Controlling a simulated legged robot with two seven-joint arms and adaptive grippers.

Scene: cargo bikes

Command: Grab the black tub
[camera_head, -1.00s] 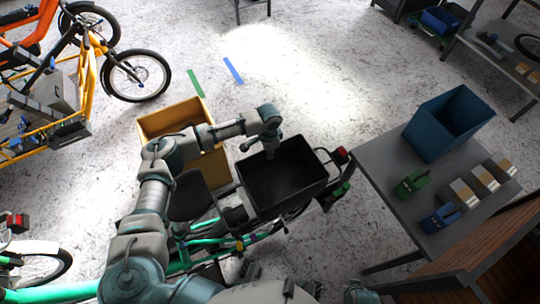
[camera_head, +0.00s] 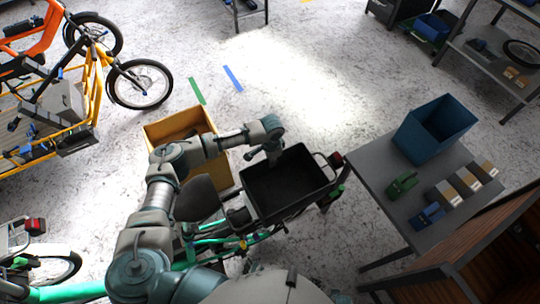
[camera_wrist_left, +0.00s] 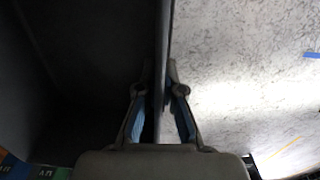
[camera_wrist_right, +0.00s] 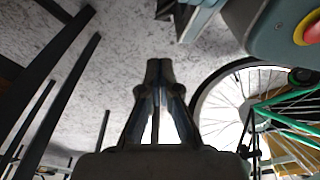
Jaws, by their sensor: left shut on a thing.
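The black tub (camera_head: 287,187) sits on the rear rack of the green bike, open side up, and looks empty. My left gripper (camera_head: 272,157) is at the tub's far wall. In the left wrist view my left gripper (camera_wrist_left: 160,75) has one finger on each side of the tub's wall (camera_wrist_left: 163,35), shut on it. My right gripper (camera_wrist_right: 160,65) shows only in the right wrist view. Its fingertips are together with nothing between them, above the floor beside a bike wheel.
A yellow crate (camera_head: 178,127) stands left of the tub. A grey table (camera_head: 375,170) at right bears a blue bin (camera_head: 433,130), a green tool (camera_head: 402,186), a blue tool (camera_head: 428,216) and small boxes (camera_head: 466,182). The floor beyond the tub is clear.

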